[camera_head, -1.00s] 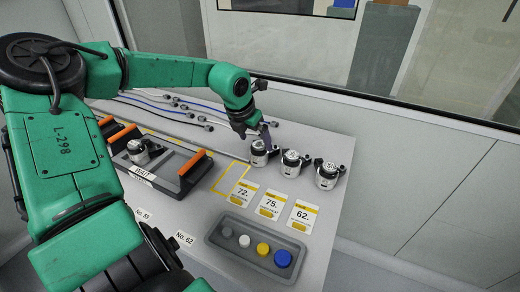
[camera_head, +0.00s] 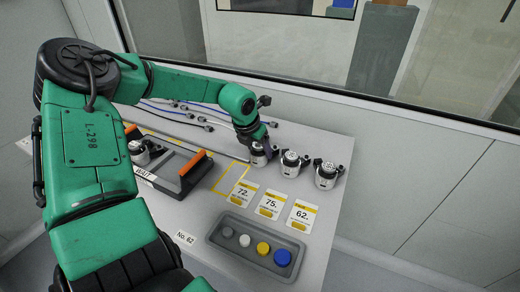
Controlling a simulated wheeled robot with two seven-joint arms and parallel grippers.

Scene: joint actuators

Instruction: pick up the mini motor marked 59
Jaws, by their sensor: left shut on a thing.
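Three small silver-and-black mini motors stand in a row at the table's far right. They are the left motor (camera_head: 259,160), the middle motor (camera_head: 291,164) and the right motor (camera_head: 326,175). My left gripper (camera_head: 262,149) comes down from above and is shut on the left motor, which still appears to be at table level. The fingers partly cover its top. Markings on the motors are too small to read. Another motor (camera_head: 139,153) sits in a dark tray (camera_head: 203,172) with orange handles at the left. My right gripper is not in view.
Cards read 72 (camera_head: 242,194), 75 (camera_head: 271,204) and 62 (camera_head: 302,216). A grey button box (camera_head: 215,238) with several coloured buttons lies in front. Several cables (camera_head: 205,127) lie at the back. A window wall stands behind the table.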

